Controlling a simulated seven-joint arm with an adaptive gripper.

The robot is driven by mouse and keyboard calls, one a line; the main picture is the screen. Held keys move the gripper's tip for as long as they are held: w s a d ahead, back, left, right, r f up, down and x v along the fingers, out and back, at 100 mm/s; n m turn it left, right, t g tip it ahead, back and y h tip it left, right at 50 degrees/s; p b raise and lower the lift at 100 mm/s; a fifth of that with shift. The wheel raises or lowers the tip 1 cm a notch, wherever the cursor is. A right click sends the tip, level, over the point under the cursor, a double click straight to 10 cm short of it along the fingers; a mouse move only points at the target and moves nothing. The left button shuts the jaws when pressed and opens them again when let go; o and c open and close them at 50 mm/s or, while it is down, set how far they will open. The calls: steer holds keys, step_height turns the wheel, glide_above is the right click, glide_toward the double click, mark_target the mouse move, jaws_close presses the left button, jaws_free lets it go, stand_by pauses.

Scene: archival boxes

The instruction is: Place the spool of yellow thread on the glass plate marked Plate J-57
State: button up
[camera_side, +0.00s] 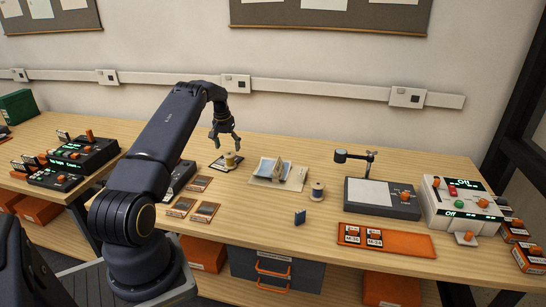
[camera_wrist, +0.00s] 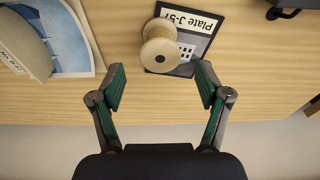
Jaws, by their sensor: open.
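The spool of yellow thread (camera_side: 231,160) stands upright on a dark-framed plate (camera_side: 217,165) in the side view. In the wrist view the spool (camera_wrist: 159,52) is seen from above, its pale flange covering part of the plate marked Plate J-57 (camera_wrist: 202,27). The label stays readable beside it. My gripper (camera_side: 226,145) is just above the spool in the side view. In the wrist view my gripper (camera_wrist: 160,78) has its two fingers wide apart, with nothing between them and a gap to the spool.
Several small framed plates (camera_side: 207,211) lie nearer the front. A grey device (camera_side: 408,207) and an orange mat (camera_side: 408,243) occupy the right.

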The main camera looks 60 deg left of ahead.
mark_target(229, 156)
steer(key=r, duration=0.2)
steer(key=d+r, duration=0.1)
steer(key=r, duration=0.2)
steer(key=shift+r, duration=0.1)
steer(key=w+d+r+m+t, duration=0.1)
steer(key=w+d+r, duration=0.1)
steer(key=d+r, duration=0.6)
steer(key=w+d+r+m, duration=0.1)
steer(key=w+d+r, duration=0.2)
steer(key=d+r, duration=0.45)
steer(key=s+d+r+m+t, duration=0.1)
steer(key=s+d+r, duration=0.25)
steer(key=d, duration=0.55)
steer(key=s+d+r+m+t, duration=0.1)
steer(key=s+d+r+m, duration=0.1)
steer(key=d+r, duration=0.5)
steer(key=s+d+f+m, duration=0.2)
steer(key=s+d+f, duration=0.1)
steer(key=s+d, duration=0.5)
steer(key=s+d+f+m+t+h, duration=0.1)
steer(key=s+d+f+m, duration=0.1)
steer(key=s+d, duration=0.7)
steer(key=shift+s+d+f, duration=0.15)
steer(key=shift+d+f, duration=0.2)
steer(key=shift+f, duration=0.05)
